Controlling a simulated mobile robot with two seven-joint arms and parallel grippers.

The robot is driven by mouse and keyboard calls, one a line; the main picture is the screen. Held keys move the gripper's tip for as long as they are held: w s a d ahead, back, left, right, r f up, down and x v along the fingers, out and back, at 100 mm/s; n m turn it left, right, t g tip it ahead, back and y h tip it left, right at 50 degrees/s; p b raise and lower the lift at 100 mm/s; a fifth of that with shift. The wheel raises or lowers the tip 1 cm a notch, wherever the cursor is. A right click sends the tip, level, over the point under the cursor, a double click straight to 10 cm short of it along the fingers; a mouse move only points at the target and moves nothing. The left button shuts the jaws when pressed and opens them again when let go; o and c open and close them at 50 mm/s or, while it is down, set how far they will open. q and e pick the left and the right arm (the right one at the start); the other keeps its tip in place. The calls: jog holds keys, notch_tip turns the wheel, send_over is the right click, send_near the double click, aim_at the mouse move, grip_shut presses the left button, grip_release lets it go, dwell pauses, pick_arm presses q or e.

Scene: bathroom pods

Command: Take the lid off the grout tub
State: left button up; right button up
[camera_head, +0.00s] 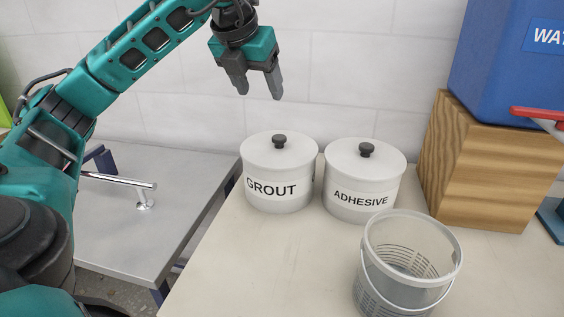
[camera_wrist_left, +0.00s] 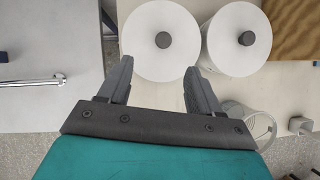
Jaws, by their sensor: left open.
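The white grout tub (camera_head: 277,190) stands upright on the pale table, with its white lid (camera_head: 262,150) on and a dark round knob (camera_head: 280,141) on top. My left gripper (camera_head: 259,96) is open and empty, pointing down above the grout tub and apart from it. In the left wrist view, the lid (camera_wrist_left: 150,62) and its knob (camera_wrist_left: 164,40) lie just beyond and between the open fingers of the gripper (camera_wrist_left: 158,72). A matching adhesive tub (camera_head: 361,200) with its lid on stands just to the right. My right gripper is not in view.
A clear ribbed bucket (camera_head: 408,262) stands in front of the adhesive tub. A wooden block (camera_head: 470,170) bears a blue water container (camera_head: 500,60) with a red lever. A grey metal table (camera_head: 150,215) with a chrome fitting (camera_head: 120,181) is at left. A tiled wall is behind.

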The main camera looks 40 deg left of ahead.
pick_arm(q)
jog(key=b, duration=0.1)
send_near(279, 137)
jog(key=f, duration=0.1)
jog(key=w+a+f, duration=0.1)
jog(key=shift+w+a+f, duration=0.15)
jog(key=shift+w+f, duration=0.1)
jog(key=shift+f, duration=0.05)
jog(key=shift+d+b+x, duration=0.2)
jog(key=shift+x, duration=1.15)
jog(key=shift+d+b+x, duration=0.2)
jog(key=shift+x, duration=1.2)
jog(key=shift+c, duration=0.3)
jog(key=c, duration=1.1)
